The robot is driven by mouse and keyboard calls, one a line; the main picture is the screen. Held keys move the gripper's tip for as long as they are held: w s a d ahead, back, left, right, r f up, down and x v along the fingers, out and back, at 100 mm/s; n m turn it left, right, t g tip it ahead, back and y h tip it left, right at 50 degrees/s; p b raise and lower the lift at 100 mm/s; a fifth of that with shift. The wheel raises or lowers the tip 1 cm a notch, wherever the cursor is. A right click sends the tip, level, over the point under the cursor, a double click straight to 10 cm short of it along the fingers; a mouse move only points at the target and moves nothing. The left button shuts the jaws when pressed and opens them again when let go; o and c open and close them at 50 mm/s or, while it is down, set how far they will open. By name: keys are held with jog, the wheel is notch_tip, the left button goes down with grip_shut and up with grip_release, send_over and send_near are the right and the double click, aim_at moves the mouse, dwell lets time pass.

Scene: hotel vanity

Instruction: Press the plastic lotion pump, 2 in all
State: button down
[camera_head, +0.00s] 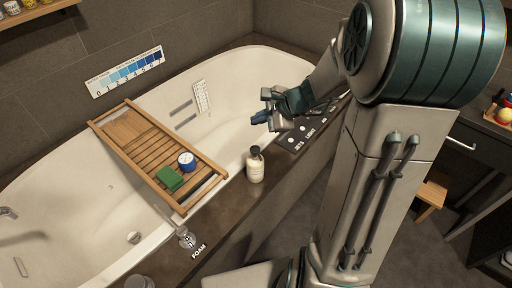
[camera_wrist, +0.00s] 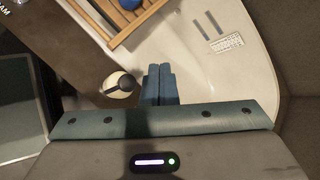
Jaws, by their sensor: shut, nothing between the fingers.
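The lotion pump bottle (camera_head: 255,166) is cream-white with a dark pump top and a label. It stands upright on the brown ledge (camera_head: 226,212) along the front of the bathtub. In the wrist view the bottle (camera_wrist: 120,86) shows from above, just left of the fingers, with its dark pump head over it. My gripper (camera_head: 258,118) is shut and empty, with blue fingertips. In the head view it is above and beyond the bottle, apart from it. In the wrist view the closed fingers of my gripper (camera_wrist: 160,72) lie side by side to the right of the bottle.
A wooden bath tray (camera_head: 130,135) spans the tub (camera_head: 232,65), holding a green sponge (camera_head: 170,179) and a blue-and-white round container (camera_head: 187,161). A control panel (camera_head: 305,135) lies on the ledge beyond the bottle. A foam dispenser (camera_head: 186,237) stands at the ledge's near end.

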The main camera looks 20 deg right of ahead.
jog(key=b, duration=0.6)
send_over(253, 147)
jog(key=s+d, duration=0.1)
jog(key=f, duration=0.7)
jog(key=shift+s+d+f, duration=0.15)
jog(key=shift+d, duration=0.05)
jog(key=shift+f+b, duration=0.6)
jog(key=shift+f, duration=0.1)
jog(key=shift+f, duration=0.1)
dwell(0.4)
jog(key=shift+s+f+b, duration=0.1)
jog(key=shift+f+b, duration=0.2)
jog(key=shift+b, duration=0.2)
jog(key=shift+f+b, duration=0.7)
jog(key=shift+f, duration=0.05)
dwell(0.6)
jog(key=shift+r, duration=0.15)
jog(key=shift+r+p, duration=0.95)
jog(key=shift+r, duration=0.1)
jog(key=shift+r+p, duration=1.95)
jog(key=shift+r, duration=0.55)
